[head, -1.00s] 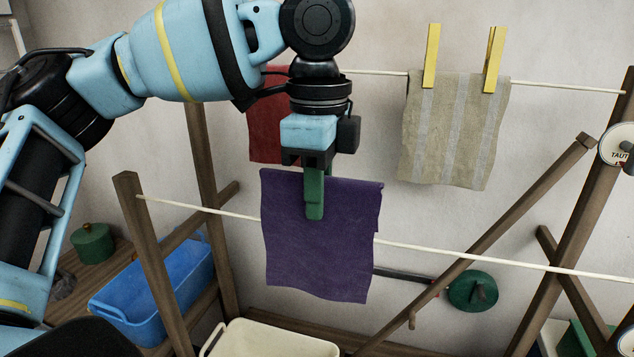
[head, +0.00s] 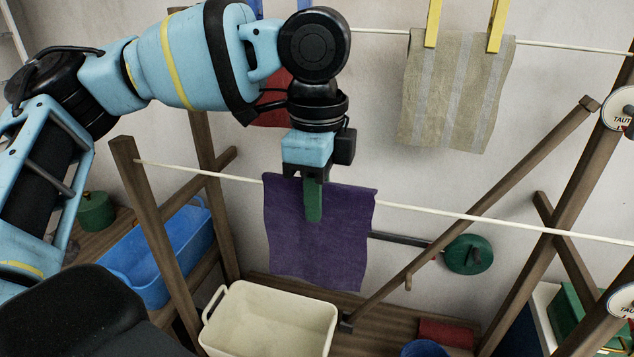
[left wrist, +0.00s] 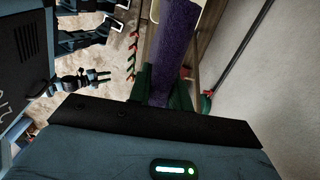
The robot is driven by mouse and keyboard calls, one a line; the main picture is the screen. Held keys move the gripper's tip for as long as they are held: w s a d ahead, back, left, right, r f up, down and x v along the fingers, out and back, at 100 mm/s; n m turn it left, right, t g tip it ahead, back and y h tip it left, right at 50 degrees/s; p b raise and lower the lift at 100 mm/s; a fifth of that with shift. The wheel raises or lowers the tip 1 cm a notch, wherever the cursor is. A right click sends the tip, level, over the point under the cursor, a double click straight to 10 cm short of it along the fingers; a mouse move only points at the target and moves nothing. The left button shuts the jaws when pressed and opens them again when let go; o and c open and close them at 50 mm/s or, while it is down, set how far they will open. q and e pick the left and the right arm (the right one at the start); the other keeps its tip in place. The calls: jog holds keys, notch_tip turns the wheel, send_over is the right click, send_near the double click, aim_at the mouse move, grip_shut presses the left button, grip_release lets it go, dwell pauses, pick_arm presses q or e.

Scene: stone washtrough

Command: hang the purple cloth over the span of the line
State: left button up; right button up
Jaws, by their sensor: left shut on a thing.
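The purple cloth (head: 320,245) hangs from my left gripper (head: 313,205), whose green fingers are shut on its upper middle. In the head view the cloth is in front of the front line (head: 455,213), with its top edge a little above the line's height. The line behind the cloth is hidden. I cannot tell whether any cloth lies behind the line or touches it. In the left wrist view the purple cloth (left wrist: 177,40) extends from between the green fingers of the left gripper (left wrist: 168,88).
A striped cloth (head: 455,95) and a red cloth (head: 276,100) hang on the back line (head: 385,31). Yellow pegs (head: 434,22) hold the striped one. A cream basket (head: 270,318) stands below. Wooden posts (head: 155,240) flank the front line, which is bare right of the cloth.

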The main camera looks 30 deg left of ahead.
pick_arm(q)
jog(key=shift+f, duration=0.2)
jog(key=o, duration=0.8)
jog(key=shift+o, duration=0.2)
jog(key=shift+r, duration=3.5)
